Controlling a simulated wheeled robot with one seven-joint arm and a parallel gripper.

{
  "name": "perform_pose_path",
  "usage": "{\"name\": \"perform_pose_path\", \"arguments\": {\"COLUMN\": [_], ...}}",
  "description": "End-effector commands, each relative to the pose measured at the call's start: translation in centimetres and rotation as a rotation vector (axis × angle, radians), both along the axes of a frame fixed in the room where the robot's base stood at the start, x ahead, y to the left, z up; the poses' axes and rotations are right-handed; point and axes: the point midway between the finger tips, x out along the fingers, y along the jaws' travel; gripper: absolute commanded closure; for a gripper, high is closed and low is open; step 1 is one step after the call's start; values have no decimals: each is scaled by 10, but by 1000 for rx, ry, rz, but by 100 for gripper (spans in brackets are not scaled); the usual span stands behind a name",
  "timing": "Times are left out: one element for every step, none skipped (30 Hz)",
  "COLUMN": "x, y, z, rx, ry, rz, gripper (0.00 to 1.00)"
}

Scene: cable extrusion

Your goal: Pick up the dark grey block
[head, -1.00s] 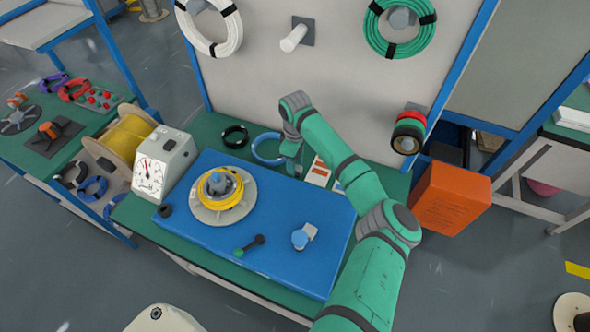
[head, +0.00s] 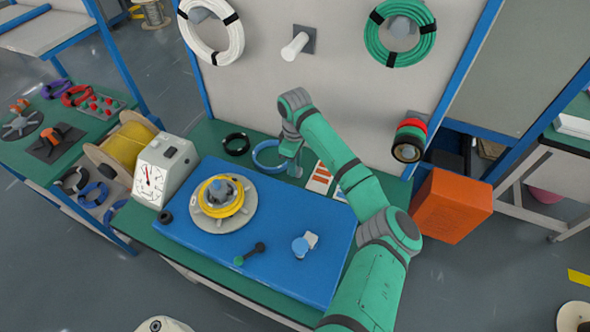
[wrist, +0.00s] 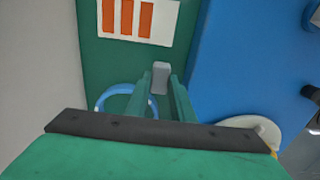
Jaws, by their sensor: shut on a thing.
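The grey block (wrist: 160,77) is held upright between the two fingertips of my gripper (wrist: 163,88) in the wrist view. My gripper is shut on it. In the head view my gripper (head: 293,164) hangs fingers down at the back of the green bench, right of the blue cable coil (head: 269,156). The block is small there and mostly hidden by the fingers. I cannot tell from the pictures how far it is above the bench top.
A card with orange bars (head: 319,178) lies right of my gripper. A gauge box (head: 163,170) and an upright panel (head: 330,70) stand nearby.

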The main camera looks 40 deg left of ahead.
Motion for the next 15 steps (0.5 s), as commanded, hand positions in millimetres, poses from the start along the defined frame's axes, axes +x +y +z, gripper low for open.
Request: {"name": "perform_pose_path", "arguments": {"x": [-9, -14, -20, -24, -29, -36, -41, -46, -56, -62, -68, -74, -80, -86, -93], "y": [-3, -6, -8, -10, -12, -13, -14, -16, -18, -20, -21, -24, -26, -27, -29], "z": [9, 15, 23, 30, 36, 44, 50, 56, 58, 60, 63, 68, 71, 73, 77], "rx": [4, 3, 4, 4, 3, 3, 4, 3, 3, 2, 4, 1, 1, -1, 0], "ry": [1, 1, 1, 1, 0, 0, 0, 0, 3, 4, 2, -3, -3, -2, -3], "rz": [4, 2, 1, 1, -1, 1, 1, 1, 3, 3, 4, 3, 4, 6, 6], "gripper": [100, 100, 100, 100, 100, 100, 100, 100, 100, 100, 100, 100, 100, 100, 100]}}
